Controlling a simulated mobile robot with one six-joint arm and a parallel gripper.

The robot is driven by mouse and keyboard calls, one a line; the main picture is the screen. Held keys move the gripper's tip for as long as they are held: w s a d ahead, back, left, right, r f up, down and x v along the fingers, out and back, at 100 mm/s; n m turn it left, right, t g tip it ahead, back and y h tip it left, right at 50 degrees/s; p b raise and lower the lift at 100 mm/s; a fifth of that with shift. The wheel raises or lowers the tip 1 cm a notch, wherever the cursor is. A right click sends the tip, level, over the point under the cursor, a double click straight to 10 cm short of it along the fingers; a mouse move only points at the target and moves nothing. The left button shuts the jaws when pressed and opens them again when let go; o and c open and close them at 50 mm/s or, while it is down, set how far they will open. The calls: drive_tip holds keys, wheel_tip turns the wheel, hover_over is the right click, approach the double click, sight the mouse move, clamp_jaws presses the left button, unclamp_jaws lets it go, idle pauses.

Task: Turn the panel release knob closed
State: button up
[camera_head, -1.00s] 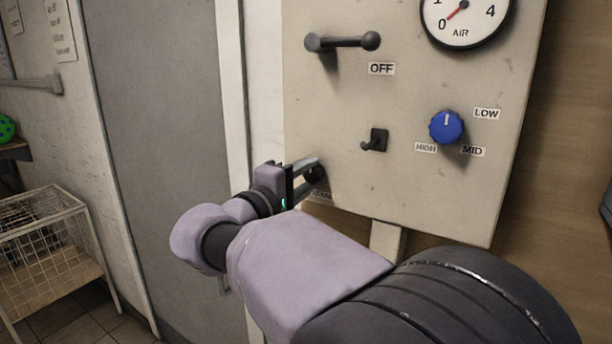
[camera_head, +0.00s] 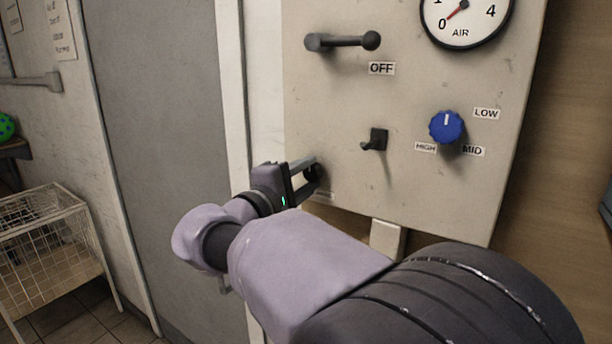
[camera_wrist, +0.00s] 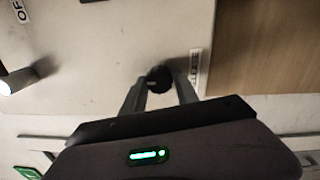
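The panel release knob (camera_wrist: 158,79) is a small round black knob low on the left of the beige panel. In the head view the knob (camera_head: 314,174) is partly covered by my gripper (camera_head: 310,176). In the wrist view my gripper (camera_wrist: 159,80) has one finger on each side of the knob, with the tips close against it. The knob's pointer and exact angle cannot be made out. A white label (camera_wrist: 195,72) beside it is only partly readable.
On the panel (camera_head: 350,105) are a lever marked OFF (camera_head: 345,41), an AIR gauge (camera_head: 463,16) reading near 0, a small black hook-like switch (camera_head: 376,140) and a blue dial (camera_head: 446,127). A wire basket (camera_head: 45,245) stands at the left.

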drive_tip(key=o, duration=0.3)
drive_tip(key=shift+a, duration=0.1)
drive_tip(key=v, duration=1.7)
drive_tip(key=shift+s+f, duration=0.1)
